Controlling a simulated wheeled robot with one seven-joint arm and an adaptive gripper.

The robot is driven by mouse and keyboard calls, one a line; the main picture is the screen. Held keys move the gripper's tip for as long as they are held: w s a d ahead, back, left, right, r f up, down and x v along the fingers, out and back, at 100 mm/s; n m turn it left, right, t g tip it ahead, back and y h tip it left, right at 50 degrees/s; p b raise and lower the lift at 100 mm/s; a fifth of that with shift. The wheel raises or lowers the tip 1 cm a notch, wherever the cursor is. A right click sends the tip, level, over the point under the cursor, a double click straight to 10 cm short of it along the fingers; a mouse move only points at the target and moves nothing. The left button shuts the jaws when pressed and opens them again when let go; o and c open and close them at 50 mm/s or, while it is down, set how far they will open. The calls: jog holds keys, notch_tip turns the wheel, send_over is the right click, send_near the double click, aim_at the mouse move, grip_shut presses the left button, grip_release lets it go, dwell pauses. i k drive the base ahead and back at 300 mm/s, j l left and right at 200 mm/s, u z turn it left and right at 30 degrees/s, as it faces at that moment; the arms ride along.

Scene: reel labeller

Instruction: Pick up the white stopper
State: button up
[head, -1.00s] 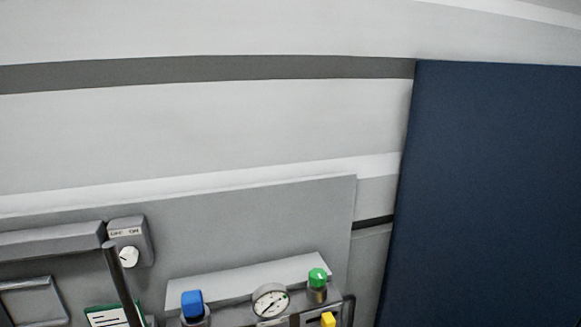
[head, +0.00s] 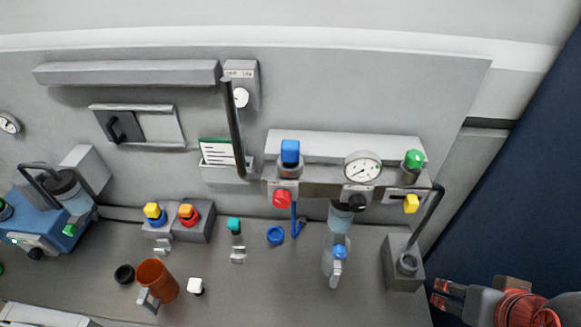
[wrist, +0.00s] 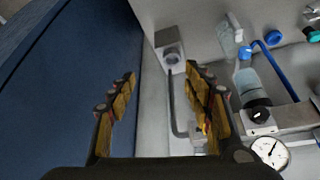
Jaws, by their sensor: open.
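The white stopper (head: 196,286) is a small white block-like cap with a dark lower part. It stands on the bench in the head view, just right of an orange cup (head: 158,279). My gripper (head: 437,295) is at the lower right of the head view, far to the right of the stopper, beside the bench's right end. In the wrist view my gripper (wrist: 160,88) has its two fingers wide apart with nothing between them. I cannot make out the white stopper in the wrist view.
A grey block with a bent pipe (head: 404,262) and a clear bottle (head: 336,258) stand between my gripper and the stopper. A blue ring (head: 275,235) and a teal-capped item (head: 235,227) lie behind. A dark blue panel (head: 530,190) rises at the right.

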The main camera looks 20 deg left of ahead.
aim_at(195, 285)
jog(key=u, duration=2.3)
